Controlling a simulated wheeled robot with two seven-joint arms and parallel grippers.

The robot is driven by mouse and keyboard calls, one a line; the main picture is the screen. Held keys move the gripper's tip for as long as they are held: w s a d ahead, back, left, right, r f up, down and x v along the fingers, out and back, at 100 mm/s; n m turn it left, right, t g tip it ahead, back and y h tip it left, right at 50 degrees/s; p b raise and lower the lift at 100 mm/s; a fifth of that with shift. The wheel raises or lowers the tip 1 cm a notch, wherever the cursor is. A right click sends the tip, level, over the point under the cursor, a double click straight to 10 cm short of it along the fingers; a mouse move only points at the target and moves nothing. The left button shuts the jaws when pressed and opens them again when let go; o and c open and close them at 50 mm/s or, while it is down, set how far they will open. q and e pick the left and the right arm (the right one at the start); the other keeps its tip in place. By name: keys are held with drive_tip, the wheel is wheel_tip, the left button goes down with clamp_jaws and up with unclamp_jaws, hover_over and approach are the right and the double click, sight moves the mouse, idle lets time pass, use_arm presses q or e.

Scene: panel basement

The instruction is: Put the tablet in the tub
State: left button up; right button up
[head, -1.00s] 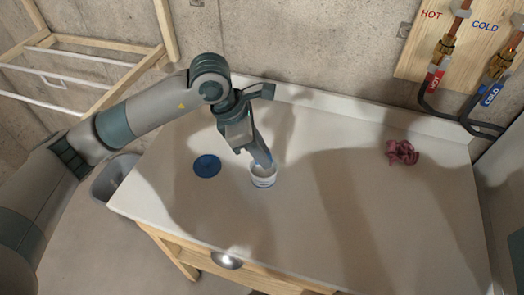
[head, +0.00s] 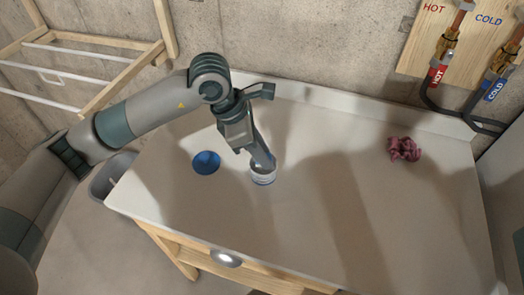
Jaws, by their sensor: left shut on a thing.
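My right gripper is not in view.
The worktop (head: 330,215) is mostly clear. A crumpled pink cloth (head: 404,149) lies at the right. A grey bin (head: 108,178) stands beyond the left edge. Hot and cold pipes (head: 442,55) with hoses are at the back right, and a wooden drying rack (head: 95,85) is at the left.

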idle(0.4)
use_arm(q)
drive_tip(key=o, duration=1.1)
drive_tip(key=shift+c, duration=0.2)
drive_tip(key=shift+o, duration=0.2)
drive_tip(key=shift+r+p, duration=0.4)
drive_tip(key=shift+r, duration=0.75)
drive_tip(key=shift+r+p, duration=0.8)
drive_tip(key=shift+r, duration=2.05)
drive_tip(key=shift+r, duration=0.1)
